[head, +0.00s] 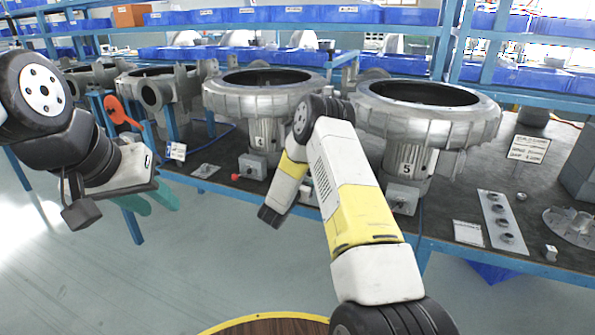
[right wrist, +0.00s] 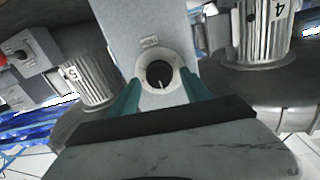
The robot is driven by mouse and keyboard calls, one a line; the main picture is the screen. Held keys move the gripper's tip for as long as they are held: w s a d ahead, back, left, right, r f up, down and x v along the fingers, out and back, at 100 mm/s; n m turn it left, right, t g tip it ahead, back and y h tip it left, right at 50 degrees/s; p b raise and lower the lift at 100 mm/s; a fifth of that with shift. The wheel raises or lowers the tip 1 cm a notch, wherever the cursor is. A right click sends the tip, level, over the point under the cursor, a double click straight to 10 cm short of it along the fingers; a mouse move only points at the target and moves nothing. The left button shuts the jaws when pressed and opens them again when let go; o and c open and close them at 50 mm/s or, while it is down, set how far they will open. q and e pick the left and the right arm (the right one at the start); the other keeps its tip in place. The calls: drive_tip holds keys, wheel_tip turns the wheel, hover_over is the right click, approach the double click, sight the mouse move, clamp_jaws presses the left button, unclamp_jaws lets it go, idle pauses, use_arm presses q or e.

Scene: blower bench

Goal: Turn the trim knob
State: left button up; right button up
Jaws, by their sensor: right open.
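The trim knob (right wrist: 159,75) shows in the right wrist view as a dark round knob with a pale pointer line. It sits in a light ring on a grey panel (right wrist: 140,25) with a small label above it. My right gripper (right wrist: 161,80) is open, with one teal finger on each side of the knob. I cannot tell whether the fingers touch it. In the head view my right arm hides the knob and the right gripper. My left gripper (head: 149,200) is in the head view at the left, with its teal fingers apart and empty, over the floor before the bench.
Large grey blower housings (head: 265,95) stand along the dark bench (head: 455,190). Small grey control boxes (head: 403,199) stand near its front edge. A plate with several round parts (head: 498,222) lies at the right. An orange-red handle (head: 121,114) is behind my left arm. The floor in front is clear.

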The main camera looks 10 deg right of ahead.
clamp_jaws()
drive_tip(key=shift+m, duration=0.3)
drive_tip(key=m, duration=0.3)
drive_tip(key=shift+d, duration=0.1)
drive_tip(key=shift+s+m, duration=0.1)
drive_tip(key=shift+m, duration=1.9)
unclamp_jaws()
